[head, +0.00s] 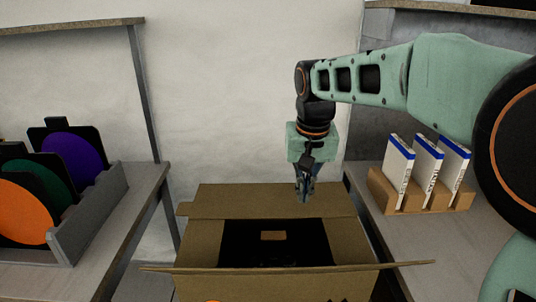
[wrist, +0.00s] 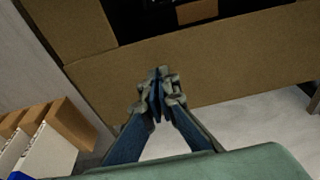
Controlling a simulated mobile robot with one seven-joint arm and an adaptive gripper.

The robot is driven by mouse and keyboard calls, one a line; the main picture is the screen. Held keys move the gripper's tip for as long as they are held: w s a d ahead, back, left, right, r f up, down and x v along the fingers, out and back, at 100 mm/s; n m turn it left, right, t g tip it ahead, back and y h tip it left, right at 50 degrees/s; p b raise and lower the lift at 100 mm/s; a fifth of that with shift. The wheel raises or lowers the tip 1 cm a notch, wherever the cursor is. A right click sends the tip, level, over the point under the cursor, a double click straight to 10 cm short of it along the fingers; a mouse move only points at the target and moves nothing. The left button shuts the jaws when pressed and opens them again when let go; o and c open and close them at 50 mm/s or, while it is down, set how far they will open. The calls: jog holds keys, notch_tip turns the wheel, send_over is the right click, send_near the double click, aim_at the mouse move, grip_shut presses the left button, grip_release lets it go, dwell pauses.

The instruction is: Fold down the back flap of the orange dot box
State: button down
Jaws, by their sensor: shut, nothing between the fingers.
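The open cardboard box (head: 190,237) stands at the lower middle of the head view. Its back flap (head: 235,203) is open, spreading away from the dark opening; it also fills a broad band in the wrist view (wrist: 235,65). The front flap (head: 285,269) is seen nearly edge-on. A sliver of orange shows at the bottom edge, mostly cut off. My gripper (head: 304,196) points down at the back flap, right of its middle. In the wrist view its fingertips (wrist: 160,82) are together and empty, over the flap's outer part. I cannot tell whether they touch it.
A brown patch (head: 273,236) shows inside the box. On the left, a grey rack (head: 90,215) holds orange, green and purple discs. On the right table, a cardboard holder (head: 410,199) carries white, blue-topped cases (head: 428,164). A pale wall stands behind.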

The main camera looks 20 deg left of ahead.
jog(key=w+p+v, duration=0.2)
jog(key=p+v, duration=0.7)
jog(key=v, duration=0.1)
jog(key=shift+a+r, duration=0.35)
jog(key=shift+r, duration=0.05)
jog(key=shift+s, duration=0.1)
